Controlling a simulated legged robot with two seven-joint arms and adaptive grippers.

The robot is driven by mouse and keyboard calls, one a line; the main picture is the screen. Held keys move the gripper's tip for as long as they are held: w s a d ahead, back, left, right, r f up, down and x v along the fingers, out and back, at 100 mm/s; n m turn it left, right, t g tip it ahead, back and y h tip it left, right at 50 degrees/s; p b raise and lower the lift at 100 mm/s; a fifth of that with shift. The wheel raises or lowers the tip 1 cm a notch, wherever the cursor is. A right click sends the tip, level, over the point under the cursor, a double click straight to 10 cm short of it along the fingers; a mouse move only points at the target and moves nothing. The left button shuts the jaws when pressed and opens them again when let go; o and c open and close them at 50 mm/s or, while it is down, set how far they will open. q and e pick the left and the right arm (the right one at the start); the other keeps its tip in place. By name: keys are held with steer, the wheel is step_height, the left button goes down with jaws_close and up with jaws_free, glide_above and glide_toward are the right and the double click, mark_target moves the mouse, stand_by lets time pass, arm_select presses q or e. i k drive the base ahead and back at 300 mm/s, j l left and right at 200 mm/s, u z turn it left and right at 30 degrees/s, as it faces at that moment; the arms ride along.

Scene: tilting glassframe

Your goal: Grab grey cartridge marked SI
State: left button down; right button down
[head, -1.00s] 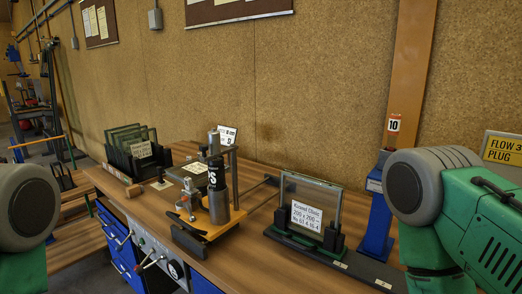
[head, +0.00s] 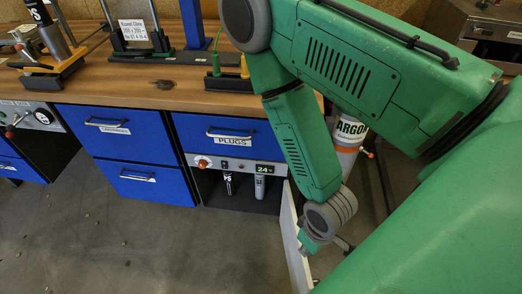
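A grey cartridge (head: 261,185) stands in the open compartment below the drawer labelled PLUGS. Its marking is too small to read. A black cartridge (head: 228,184) with light lettering stands to its left, apart from it. My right arm reaches down from the upper right, and its wrist is beside the white open door, to the right of and below the cartridges. My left gripper is out of view.
The open white door (head: 291,240) stands at the compartment's right side. Blue drawers (head: 132,135) lie to the left under the wooden worktop (head: 180,97). A white bottle marked ARGON (head: 347,135) is partly behind my arm. The floor (head: 130,240) in front is mostly clear.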

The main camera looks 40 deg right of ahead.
mark_target(259, 178)
steer(key=k+z, duration=0.2)
steer(key=z, duration=0.2)
steer(key=k+z, duration=0.15)
steer(key=z, duration=0.25)
steer(key=k+l+z, duration=0.15)
steer(key=z, duration=0.25)
steer(key=j+z, duration=0.1)
steer(key=j, duration=0.45)
steer(key=k+j+z, duration=0.1)
steer(key=j, duration=0.45)
steer(key=k+j+z, duration=0.1)
steer(key=j, duration=0.4)
